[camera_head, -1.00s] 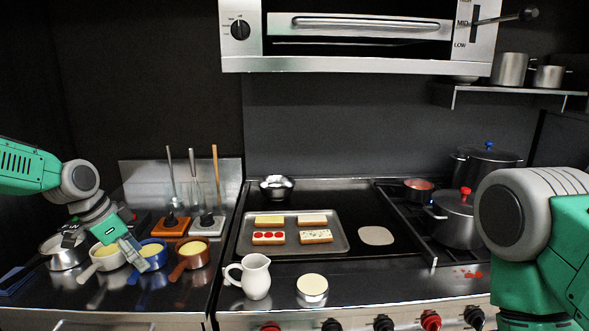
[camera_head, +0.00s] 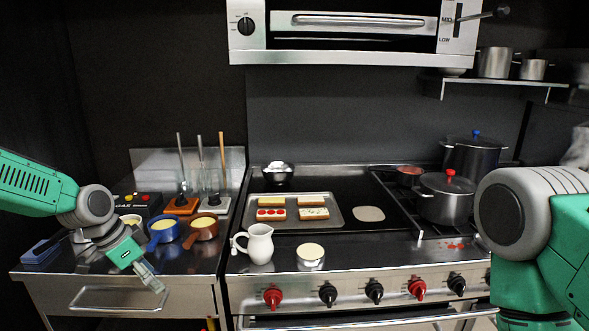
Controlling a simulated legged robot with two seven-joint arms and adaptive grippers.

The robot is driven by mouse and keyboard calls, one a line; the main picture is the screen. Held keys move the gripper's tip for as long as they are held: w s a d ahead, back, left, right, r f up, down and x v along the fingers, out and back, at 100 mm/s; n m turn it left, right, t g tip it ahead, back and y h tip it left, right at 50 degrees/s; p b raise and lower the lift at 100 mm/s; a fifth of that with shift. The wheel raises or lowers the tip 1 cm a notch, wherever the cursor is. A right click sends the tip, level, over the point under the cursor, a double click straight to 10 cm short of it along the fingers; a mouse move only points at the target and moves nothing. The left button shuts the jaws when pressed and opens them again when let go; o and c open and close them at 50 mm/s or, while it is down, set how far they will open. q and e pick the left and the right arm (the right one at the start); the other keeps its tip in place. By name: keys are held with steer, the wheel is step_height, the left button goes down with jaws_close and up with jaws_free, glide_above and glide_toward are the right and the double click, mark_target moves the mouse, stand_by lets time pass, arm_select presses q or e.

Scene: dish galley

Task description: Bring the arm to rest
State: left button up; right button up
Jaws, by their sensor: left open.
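My left arm comes in from the left, and its gripper (camera_head: 150,279) hangs in front of the left counter's front edge, above the drawer handle. The gripper is open, points down and to the right, and nothing shows between its fingers. My right arm stands at the right edge. Its large grey joint and green link show, but its gripper is out of view. An orange pan (camera_head: 205,228), a blue pan (camera_head: 162,231) and a partly hidden cream pan (camera_head: 131,219) stand on the counter behind the left gripper.
A tray (camera_head: 335,222) holds several topped slices. Pots (camera_head: 446,204) stand at the right. Red and black knobs (camera_head: 273,297) line the front. A blue block (camera_head: 40,252) lies at the counter's left.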

arm_select(q)
steer(key=s+d+f+n+g+b, duration=0.1)
steer(key=s+d+f+n+b, duration=0.2)
steer(key=s+f, duration=0.8)
steer(key=s+d+f+n+g+b, duration=0.1)
steer(key=s+d+f+b, duration=0.2)
steer(key=s+d+f, duration=0.7)
steer(key=s+a+f+n+y+b, duration=0.1)
steer(key=s+a+f+n+b, duration=0.1)
steer(key=s+a+f, duration=0.3)
steer(key=s+a+f+n+y+b, duration=0.1)
steer(key=s+a+f, duration=0.3)
steer(key=s, duration=0.8)
steer(key=shift+s+a+f+n+y+b, duration=0.2)
steer(key=shift+a+f+n+y+b, duration=0.3)
steer(key=shift+n+y, duration=0.35)
steer(key=shift+w+d+f, duration=0.1)
steer(key=shift+w, duration=0.05)
